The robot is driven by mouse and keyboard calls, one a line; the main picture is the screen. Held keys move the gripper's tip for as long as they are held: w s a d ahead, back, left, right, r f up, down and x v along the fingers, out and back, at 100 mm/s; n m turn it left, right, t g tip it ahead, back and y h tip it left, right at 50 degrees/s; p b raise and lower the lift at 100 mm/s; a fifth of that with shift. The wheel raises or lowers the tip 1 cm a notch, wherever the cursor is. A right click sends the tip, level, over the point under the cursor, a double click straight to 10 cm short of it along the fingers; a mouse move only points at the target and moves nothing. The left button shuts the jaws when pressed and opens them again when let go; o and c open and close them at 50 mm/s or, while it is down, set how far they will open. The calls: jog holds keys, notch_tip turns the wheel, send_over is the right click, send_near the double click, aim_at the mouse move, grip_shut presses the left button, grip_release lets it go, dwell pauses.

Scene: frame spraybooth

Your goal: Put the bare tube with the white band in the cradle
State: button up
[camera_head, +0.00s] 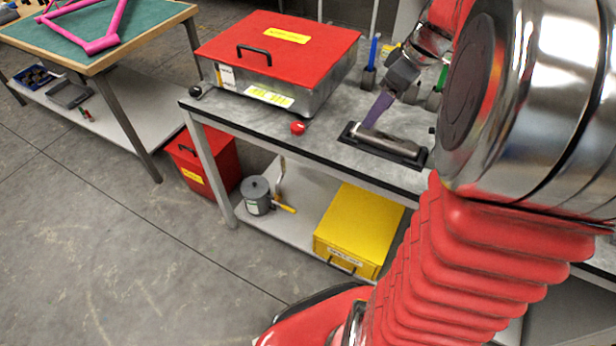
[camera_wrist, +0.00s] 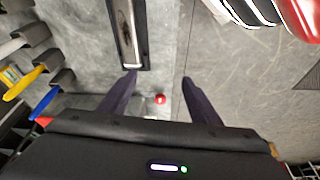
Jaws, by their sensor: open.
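A bare grey metal tube (camera_head: 392,141) lies in the black cradle (camera_head: 352,138) on the grey bench, right of the red-lidded box. In the wrist view the tube (camera_wrist: 127,36) lies lengthwise inside the cradle (camera_wrist: 142,50) at the top, left of centre. I cannot make out a white band clearly. My gripper (camera_head: 369,121) is over the cradle's left end in the head view. In the wrist view my gripper (camera_wrist: 158,77) is open and empty; its left finger is near the cradle's end, and its right finger is well to the right.
The red-lidded box (camera_head: 290,48) stands left of the cradle, with a red knob (camera_head: 298,128) at the bench's front edge. A blue upright piece (camera_head: 374,50) stands in a black holder behind. The yellow case (camera_head: 360,228) is on the lower shelf.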

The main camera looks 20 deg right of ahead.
jog(key=s+a+m, duration=0.2)
jog(key=s+a, duration=0.2)
jog(key=a, duration=0.4)
jog(key=s+a+m+t+h, duration=0.1)
jog(key=s+a, duration=0.3)
jog(key=a, duration=0.4)
jog(key=s+a+r+m+t, duration=0.1)
jog(key=s+a+m, duration=0.1)
jog(key=s+a, duration=0.3)
jog(key=shift+a+m+h, duration=0.4)
jog(key=shift+a, duration=1.1)
